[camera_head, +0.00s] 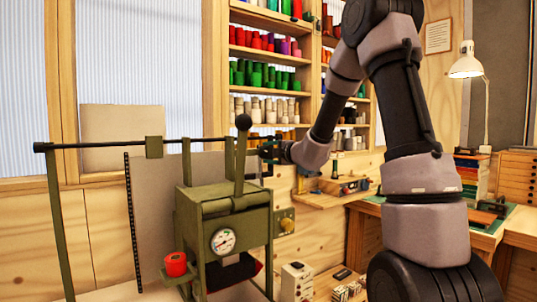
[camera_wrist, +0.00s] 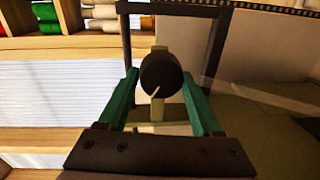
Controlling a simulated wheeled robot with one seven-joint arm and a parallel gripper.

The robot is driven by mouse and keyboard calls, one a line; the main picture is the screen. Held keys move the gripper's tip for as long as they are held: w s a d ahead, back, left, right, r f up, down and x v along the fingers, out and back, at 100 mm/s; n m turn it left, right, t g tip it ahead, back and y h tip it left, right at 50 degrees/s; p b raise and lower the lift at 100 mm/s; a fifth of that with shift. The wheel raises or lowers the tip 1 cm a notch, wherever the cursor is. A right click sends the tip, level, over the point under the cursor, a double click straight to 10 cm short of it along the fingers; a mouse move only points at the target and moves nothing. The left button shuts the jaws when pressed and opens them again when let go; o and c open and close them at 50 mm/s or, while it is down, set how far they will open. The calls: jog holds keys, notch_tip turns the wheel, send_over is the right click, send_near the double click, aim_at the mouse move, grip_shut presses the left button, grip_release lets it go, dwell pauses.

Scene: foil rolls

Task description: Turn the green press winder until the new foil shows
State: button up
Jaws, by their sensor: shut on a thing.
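The green press (camera_head: 222,215) stands at the centre of the head view, with a round gauge on its front and an upright lever topped by a black ball. My gripper (camera_head: 268,150) is at the press's upper right, behind the lever, where the grasp is too small to make out. In the wrist view, its green fingers (camera_wrist: 161,95) are on both sides of a dark round knob (camera_wrist: 160,72) with a short pale mark, which I take for the winder. A red roll (camera_head: 176,264) sits at the press's lower left. A dark roll (camera_head: 232,274) lies low in the press, partly hidden.
Shelves of coloured foil rolls (camera_head: 265,75) stand behind. A dark horizontal bar (camera_head: 95,144) runs behind the press at the left. A wooden bench with a lamp (camera_head: 467,66) is at the right. A small white box (camera_head: 297,281) stands right of the press.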

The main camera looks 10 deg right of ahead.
jog(key=o, duration=1.4)
jog(key=shift+c, duration=0.2)
jog(key=shift+s+d, duration=0.1)
jog(key=f+v, duration=0.1)
jog(key=v, duration=0.9)
jog(key=shift+s+d+r, duration=0.15)
jog(key=shift+s+r, duration=0.1)
jog(key=shift+r, duration=0.2)
